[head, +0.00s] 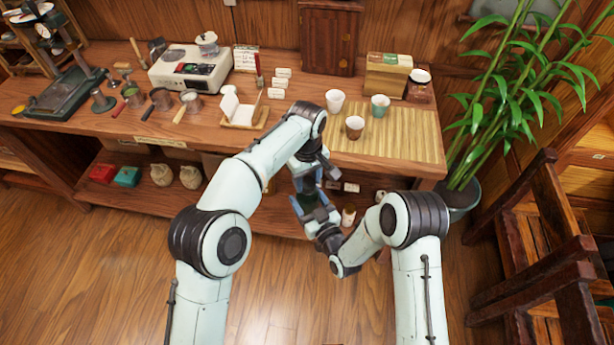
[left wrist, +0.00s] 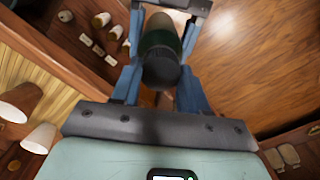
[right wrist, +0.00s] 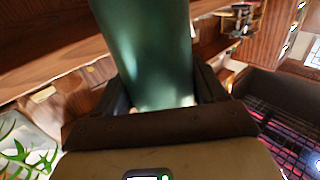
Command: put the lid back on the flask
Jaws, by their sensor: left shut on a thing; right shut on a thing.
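The green flask (right wrist: 148,50) fills the upper middle of the right wrist view, between the fingers of my right gripper (right wrist: 165,100), which is shut on its body. In the left wrist view the dark round lid (left wrist: 162,72) is between the blue fingers of my left gripper (left wrist: 162,85), which is shut on it. The green flask body (left wrist: 160,42) shows directly beyond the lid, roughly in line with it. I cannot tell whether lid and flask touch. In the head view my left gripper (head: 308,172) is just above my right gripper (head: 312,208), in front of the table.
The wooden table (head: 400,165) behind holds a bamboo mat (head: 415,140) with several cups, including a green one (head: 380,105). A white scale (head: 188,72) stands further left. A lower shelf carries bags and boxes. A plant and a chair (head: 545,250) are at right.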

